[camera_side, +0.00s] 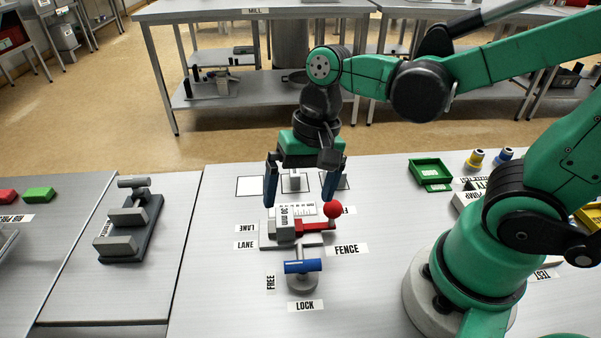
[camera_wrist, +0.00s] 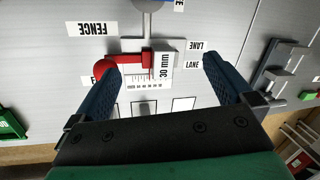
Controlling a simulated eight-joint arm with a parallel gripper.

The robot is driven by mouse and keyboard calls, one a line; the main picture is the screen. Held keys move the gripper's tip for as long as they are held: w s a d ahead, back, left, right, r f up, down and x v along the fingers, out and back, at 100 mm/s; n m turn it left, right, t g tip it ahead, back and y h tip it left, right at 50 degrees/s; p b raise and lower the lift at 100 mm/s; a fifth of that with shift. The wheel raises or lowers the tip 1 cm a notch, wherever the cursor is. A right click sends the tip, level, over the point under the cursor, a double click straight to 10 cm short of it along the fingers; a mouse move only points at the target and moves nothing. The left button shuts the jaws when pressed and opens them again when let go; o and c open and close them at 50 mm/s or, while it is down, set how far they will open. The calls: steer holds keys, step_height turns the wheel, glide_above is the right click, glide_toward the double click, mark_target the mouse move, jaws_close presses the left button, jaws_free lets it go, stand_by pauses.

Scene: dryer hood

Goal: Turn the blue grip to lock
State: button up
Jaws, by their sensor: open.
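The blue grip (camera_side: 303,266) is a short bar on a round grey base, lying roughly left to right in the side view. A FREE label (camera_side: 270,283) is at its left and a LOCK label (camera_side: 305,306) is in front of it. In the wrist view only a small blue edge (camera_wrist: 179,4) shows at the top. My gripper (camera_side: 302,204) is open and empty, pointing down above the fence device, behind the blue grip and apart from it. In the wrist view its two fingers (camera_wrist: 160,75) stand wide apart.
A red lever with a red ball (camera_side: 333,209) and a 30 mm scale (camera_side: 296,210) stand between my gripper and the blue grip. A grey fixture (camera_side: 130,228) is at the left. A green tray (camera_side: 430,174) is at the right. The table front-left of the grip is clear.

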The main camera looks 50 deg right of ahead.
mark_target(302, 261)
steer(key=shift+s+a+f+m+g+y, duration=0.1)
steer(key=shift+s+a+f+m+g, duration=0.5)
steer(key=shift+f, duration=0.5)
steer(key=shift+s+a+f+m+g+y, duration=0.1)
steer(key=shift+s+a+f+m+g, duration=0.3)
steer(key=shift+s+a+f+g, duration=0.55)
steer(key=shift+s+a+f+m+g+y, duration=0.1)
steer(key=shift+s+a+f+m+g, duration=0.4)
steer(key=shift+f, duration=0.8)
steer(key=shift+w+a, duration=0.15)
steer(key=c, duration=1.3)
